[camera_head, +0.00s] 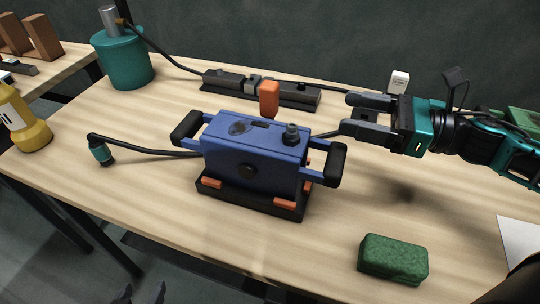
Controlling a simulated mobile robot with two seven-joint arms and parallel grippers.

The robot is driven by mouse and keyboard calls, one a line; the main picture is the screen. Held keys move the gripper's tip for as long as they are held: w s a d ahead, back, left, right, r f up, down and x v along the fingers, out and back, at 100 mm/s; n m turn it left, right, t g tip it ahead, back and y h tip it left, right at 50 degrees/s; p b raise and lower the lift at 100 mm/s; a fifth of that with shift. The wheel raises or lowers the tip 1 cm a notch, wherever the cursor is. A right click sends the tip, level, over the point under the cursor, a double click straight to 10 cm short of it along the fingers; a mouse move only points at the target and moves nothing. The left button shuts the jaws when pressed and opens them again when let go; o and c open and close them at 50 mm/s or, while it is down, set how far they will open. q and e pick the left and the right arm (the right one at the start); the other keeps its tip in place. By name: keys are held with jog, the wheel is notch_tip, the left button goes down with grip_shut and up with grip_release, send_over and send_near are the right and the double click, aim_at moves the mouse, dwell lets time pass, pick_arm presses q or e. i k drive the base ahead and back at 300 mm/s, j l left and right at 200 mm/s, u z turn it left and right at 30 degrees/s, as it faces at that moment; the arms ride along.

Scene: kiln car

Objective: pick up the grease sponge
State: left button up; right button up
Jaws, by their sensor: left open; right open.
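The grease sponge (393,259), a dark green rough block, lies flat on the wooden table near its front edge, at lower right. Nothing touches it. My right gripper (345,114) comes in from the right, its fingers pointing left and spread apart with nothing between them. It is above the table, behind and left of the sponge, close to the right handle of a blue machine. Two dark, separated tips of my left gripper (143,293) show at the bottom edge, below the table's front; the rest of it is cut off.
The blue machine (250,158) with black handles stands mid-table, its cable running left. Behind it are an orange piece (269,99) and a dark power strip (290,94). A teal canister (125,62) and yellow bottle (22,120) stand left. Table (340,225) around the sponge is clear.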

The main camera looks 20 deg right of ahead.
aim_at(400, 261)
jog(key=k+j, duration=0.8)
jog(key=j, duration=0.1)
